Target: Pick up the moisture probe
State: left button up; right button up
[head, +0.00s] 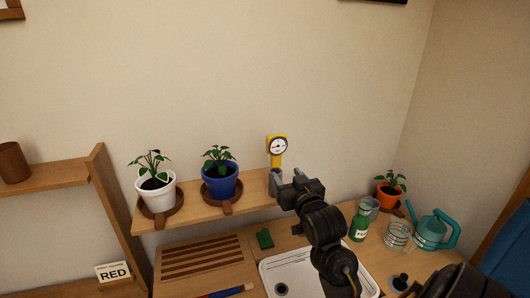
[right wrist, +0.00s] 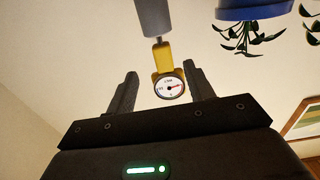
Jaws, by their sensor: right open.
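The moisture probe (head: 277,146) has a yellow body and a round white dial. It stands upright in a grey holder (head: 274,181) at the right part of the wooden shelf; its lower end is hidden. My right gripper (head: 282,183) is at the holder, below the dial in the head view. In the right wrist view, the open fingers of my right gripper (right wrist: 160,70) appear on either side of the probe (right wrist: 162,58), with gaps at both sides. The grey holder (right wrist: 153,18) is at the top there. My left gripper is out of view.
A white pot (head: 155,192) and a blue pot (head: 221,183) with plants stand on the shelf left of the probe. Below are a white tray (head: 272,273), a green bottle (head: 359,226), a glass beaker (head: 398,236), a teal watering can (head: 431,232) and an orange pot (head: 388,199).

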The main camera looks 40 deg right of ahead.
aim_at(277, 160)
jog(key=x, duration=0.2)
jog(key=r+p+x, duration=0.1)
jog(key=x, duration=0.2)
jog(key=shift+a+p, duration=0.15)
jog(key=shift+p, duration=0.15)
jog(key=shift+w, duration=0.3)
jog(key=shift+d, duration=0.2)
jog(key=shift+w+r+p, duration=0.2)
jog(key=shift+w+p, duration=0.1)
jog(key=shift+p, duration=0.15)
jog(key=p+x, duration=0.2)
jog(key=x, duration=0.1)
jog(key=shift+w+d, duration=0.1)
jog(key=shift+w, duration=0.3)
jog(key=shift+w+d+f, duration=0.15)
jog(key=shift+w, duration=0.2)
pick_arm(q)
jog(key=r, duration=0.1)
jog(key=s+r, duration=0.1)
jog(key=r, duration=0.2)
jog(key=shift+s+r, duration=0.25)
